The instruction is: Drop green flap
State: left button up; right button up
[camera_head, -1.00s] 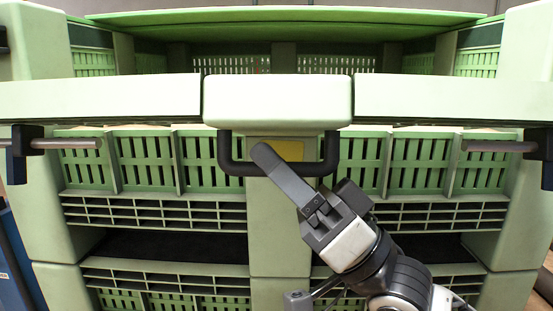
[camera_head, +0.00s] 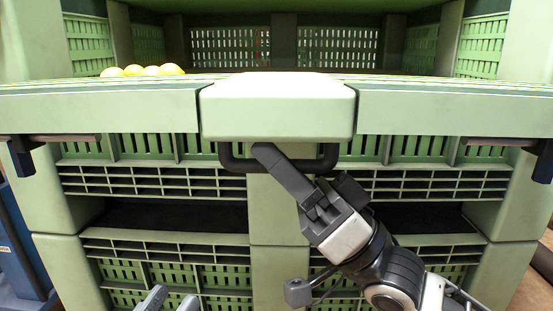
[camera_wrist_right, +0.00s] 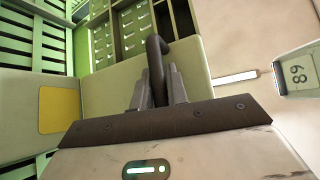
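The green flap (camera_head: 110,112) is a pale green panel across the front of the large green crate. A thick block (camera_head: 277,110) sits at its middle, with a black handle (camera_head: 235,164) below. My right gripper (camera_head: 265,152) is at this handle. In the right wrist view, the fingers (camera_wrist_right: 158,92) close around the dark handle bar (camera_wrist_right: 156,58).
Several yellow fruits (camera_head: 145,71) show behind the flap's top edge at the left. Dark brackets (camera_head: 22,155) stand at both sides of the crate front. Slotted lower bins (camera_head: 150,183) lie below the flap. A blue object (camera_head: 15,245) is at the far left.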

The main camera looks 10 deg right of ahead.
jog(key=o, duration=0.4)
jog(key=shift+s+r, duration=0.15)
jog(key=shift+r, duration=0.1)
jog(key=shift+c, duration=0.2)
jog(key=shift+f, duration=0.15)
jog(key=shift+s+d+f, duration=0.1)
jog(key=shift+d+f, duration=0.15)
pick_arm(q)
jog(key=shift+s+d+f+n+g+y+p, duration=0.15)
jog(key=shift+f+n+g+y+p, duration=0.15)
jog(key=shift+f, duration=0.2)
jog(key=shift+s+f+n+g+y+p, duration=0.1)
jog(key=shift+f+n+y+p, duration=0.1)
jog(key=shift+f+n, duration=0.25)
pick_arm(e)
jog(key=v, duration=1.5)
